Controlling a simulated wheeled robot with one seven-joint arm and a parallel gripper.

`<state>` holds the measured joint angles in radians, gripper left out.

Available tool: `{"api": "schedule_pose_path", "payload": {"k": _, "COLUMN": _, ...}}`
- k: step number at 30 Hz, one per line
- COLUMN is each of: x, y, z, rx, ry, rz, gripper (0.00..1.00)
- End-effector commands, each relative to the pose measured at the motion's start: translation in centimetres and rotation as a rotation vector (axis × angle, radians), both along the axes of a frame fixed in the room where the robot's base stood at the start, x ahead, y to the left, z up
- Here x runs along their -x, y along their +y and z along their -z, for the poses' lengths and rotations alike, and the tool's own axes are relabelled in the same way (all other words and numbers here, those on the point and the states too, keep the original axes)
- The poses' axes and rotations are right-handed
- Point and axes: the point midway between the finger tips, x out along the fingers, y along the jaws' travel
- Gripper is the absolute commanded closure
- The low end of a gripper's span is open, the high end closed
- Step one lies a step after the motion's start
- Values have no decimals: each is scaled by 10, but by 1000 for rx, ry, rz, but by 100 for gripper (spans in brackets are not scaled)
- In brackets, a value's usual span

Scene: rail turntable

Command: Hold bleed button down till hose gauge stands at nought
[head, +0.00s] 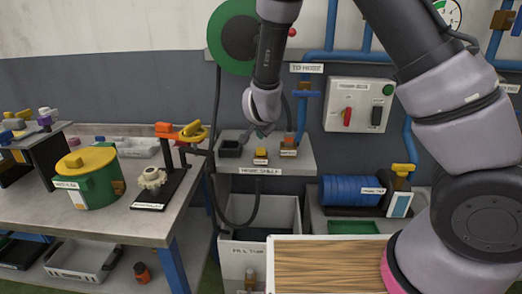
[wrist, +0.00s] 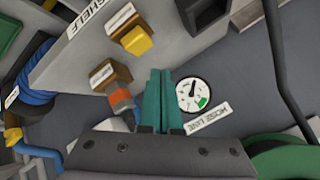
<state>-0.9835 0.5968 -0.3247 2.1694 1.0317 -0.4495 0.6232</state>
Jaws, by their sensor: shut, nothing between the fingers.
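A yellow button (wrist: 136,41) stands on a small wooden block on the grey shelf (wrist: 80,70); in the head view the yellow button (head: 261,153) shows on the shelf beneath my arm. Its label is too small to read. The round white hose gauge (wrist: 194,96), with a green patch and a dark needle pointing away from the green, is on the wall beside the HOSE LINE label. I cannot read its value. My gripper (wrist: 160,75) is shut and empty, between the button and the gauge in the wrist view, apart from the button. In the head view my gripper (head: 263,131) hangs above the shelf's back.
An orange-collared hose fitting (wrist: 121,98) sits in a second block right beside my fingers. A black open box (head: 230,148) is at the shelf's left. A switch panel (head: 358,104) and blue pipes are on the wall; a bench (head: 110,220) stands left.

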Motion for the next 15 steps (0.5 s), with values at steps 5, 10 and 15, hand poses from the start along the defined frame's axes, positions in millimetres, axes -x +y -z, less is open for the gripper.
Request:
{"api": "schedule_pose_path", "payload": {"k": 5, "x": 0, "y": 1, "z": -18, "rx": 0, "ry": -2, "rz": -1, "gripper": 100}}
{"api": "schedule_pose_path", "payload": {"k": 10, "x": 0, "y": 0, "z": -27, "rx": -1, "ry": -1, "rz": 0, "gripper": 100}}
{"api": "schedule_pose_path", "payload": {"k": 15, "x": 0, "y": 0, "z": -28, "rx": 0, "ry": 0, "rz": 0, "gripper": 100}}
